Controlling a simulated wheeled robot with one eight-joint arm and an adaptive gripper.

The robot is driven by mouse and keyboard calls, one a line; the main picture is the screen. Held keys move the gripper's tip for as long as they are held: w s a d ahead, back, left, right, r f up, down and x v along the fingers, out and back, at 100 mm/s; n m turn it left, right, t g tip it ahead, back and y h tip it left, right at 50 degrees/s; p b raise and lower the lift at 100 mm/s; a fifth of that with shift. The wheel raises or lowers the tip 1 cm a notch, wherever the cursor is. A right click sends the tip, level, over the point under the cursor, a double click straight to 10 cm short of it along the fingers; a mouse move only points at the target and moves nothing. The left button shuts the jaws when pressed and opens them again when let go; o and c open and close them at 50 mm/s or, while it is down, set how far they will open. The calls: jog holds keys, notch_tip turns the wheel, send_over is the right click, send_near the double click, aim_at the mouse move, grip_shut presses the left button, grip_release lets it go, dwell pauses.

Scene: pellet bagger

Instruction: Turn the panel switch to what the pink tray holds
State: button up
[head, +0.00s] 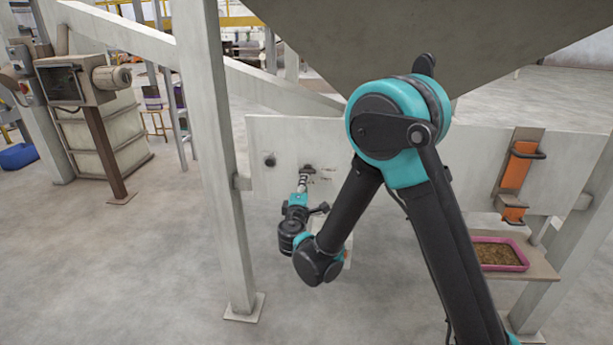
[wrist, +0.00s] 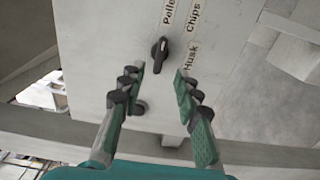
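The panel switch (wrist: 160,54) is a black knob on a pale panel in the wrist view. A light mark on its upper part points up, toward the labels. The labels read "Pelle…" (cut off) (wrist: 169,10), "Chips" (wrist: 194,13) and "Husk" (wrist: 189,54). In the head view the switch (head: 308,168) is small, at my gripper's tip. My gripper (wrist: 159,75) is open and empty, its fingertips apart on either side below the knob. It also shows in the head view (head: 303,182). The pink tray (head: 506,269) at the right holds brown, fine-looking loose material; its kind is hard to tell.
A second black knob (head: 269,160) sits left of the switch. An orange-and-brown fitting (head: 518,165) hangs above the tray's shelf (head: 540,268). A steel post (head: 215,150) stands left of the arm. A large hopper (head: 400,35) overhangs the panel.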

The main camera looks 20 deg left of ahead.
aim_at(307, 171)
jog(key=x, duration=0.7)
jog(key=shift+w, duration=0.25)
grip_shut()
